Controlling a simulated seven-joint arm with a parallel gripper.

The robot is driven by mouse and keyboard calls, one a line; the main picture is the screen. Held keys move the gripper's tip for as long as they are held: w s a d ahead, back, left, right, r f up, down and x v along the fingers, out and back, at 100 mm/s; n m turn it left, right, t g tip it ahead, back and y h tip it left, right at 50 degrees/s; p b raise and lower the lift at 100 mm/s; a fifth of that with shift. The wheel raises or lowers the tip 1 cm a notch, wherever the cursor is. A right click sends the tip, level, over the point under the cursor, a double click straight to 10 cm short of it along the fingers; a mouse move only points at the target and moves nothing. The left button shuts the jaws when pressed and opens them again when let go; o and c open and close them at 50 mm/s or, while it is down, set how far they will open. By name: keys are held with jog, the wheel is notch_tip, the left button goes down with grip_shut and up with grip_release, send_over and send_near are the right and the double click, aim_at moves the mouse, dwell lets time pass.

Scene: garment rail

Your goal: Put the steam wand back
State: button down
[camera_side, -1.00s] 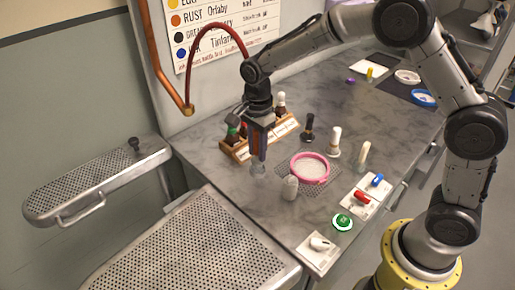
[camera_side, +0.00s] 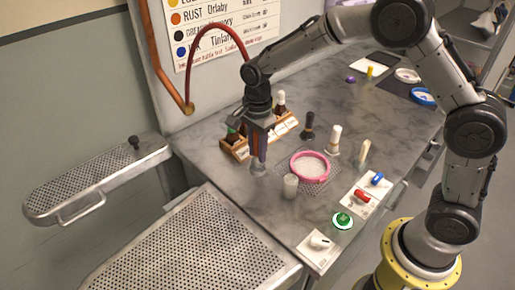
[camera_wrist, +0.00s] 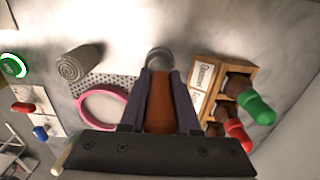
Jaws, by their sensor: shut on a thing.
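My gripper (camera_side: 260,150) is shut on the steam wand, above the grey counter. In the wrist view the wand's orange-brown handle (camera_wrist: 160,105) lies between the fingers of my gripper (camera_wrist: 160,80). Its round grey head (camera_wrist: 159,58) points away past the fingertips. In the side view the head (camera_side: 258,168) hangs low near the counter, and I cannot tell whether it touches. A dark red hose (camera_side: 203,45) arches beside the arm from a copper pipe. I cannot make out a holder for the wand.
A wooden rack (camera_side: 240,150) with coloured-cap bottles stands close to my gripper. A pink ring (camera_side: 310,168) lies on a mesh mat, with a pale cylinder (camera_side: 290,187) in front. Bottles, switch plates and a green button (camera_side: 342,221) are to the right. Perforated trays (camera_side: 195,240) are at left.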

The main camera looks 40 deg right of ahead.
jog(key=shift+f, duration=0.85)
dwell(0.7)
jog(key=shift+c, duration=1.2)
grip_release()
jog(key=shift+r, duration=0.1)
jog(key=shift+r, duration=3.7)
